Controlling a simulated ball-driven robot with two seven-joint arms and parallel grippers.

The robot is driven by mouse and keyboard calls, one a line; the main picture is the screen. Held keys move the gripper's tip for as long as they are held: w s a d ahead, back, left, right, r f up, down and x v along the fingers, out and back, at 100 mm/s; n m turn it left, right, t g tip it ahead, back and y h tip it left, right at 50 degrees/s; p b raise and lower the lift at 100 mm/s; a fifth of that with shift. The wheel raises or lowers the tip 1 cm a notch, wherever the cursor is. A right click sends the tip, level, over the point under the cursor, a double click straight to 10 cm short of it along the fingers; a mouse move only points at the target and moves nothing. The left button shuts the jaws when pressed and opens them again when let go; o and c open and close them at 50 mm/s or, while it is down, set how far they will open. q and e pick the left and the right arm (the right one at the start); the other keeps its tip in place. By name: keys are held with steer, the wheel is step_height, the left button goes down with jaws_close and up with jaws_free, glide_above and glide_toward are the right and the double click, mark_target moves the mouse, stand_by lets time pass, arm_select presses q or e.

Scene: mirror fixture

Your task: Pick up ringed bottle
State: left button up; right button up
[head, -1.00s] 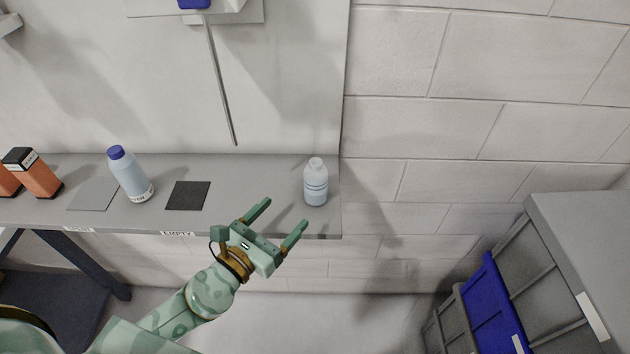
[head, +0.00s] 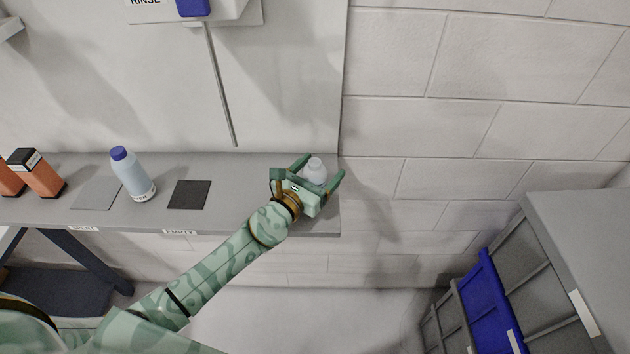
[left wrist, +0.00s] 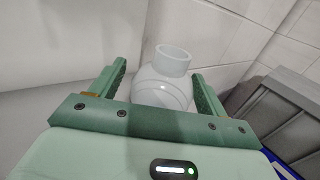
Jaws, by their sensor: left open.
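The ringed bottle (head: 315,171) is pale and stands upright near the right end of the grey shelf (head: 235,218). Its lower part is hidden behind my left gripper in the head view. My left gripper (head: 322,167) is open, with one finger on each side of the bottle. In the left wrist view the bottle's open white neck and rounded shoulder (left wrist: 165,85) show between the two fingers (left wrist: 160,88). Small gaps seem to show beside it, though contact is hard to tell. My right gripper is not in view.
A blue-capped bottle (head: 132,175) stands further left, between a grey mat (head: 97,193) and an empty dark mat (head: 190,195). Orange containers (head: 40,175) stand at the far left. Blue and grey bins (head: 487,300) are at lower right.

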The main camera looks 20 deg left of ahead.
arm_select(q)
steer(key=shift+s, duration=0.1)
steer(key=shift+c, duration=0.8)
steer(key=c, duration=1)
steer(key=shift+o, duration=0.2)
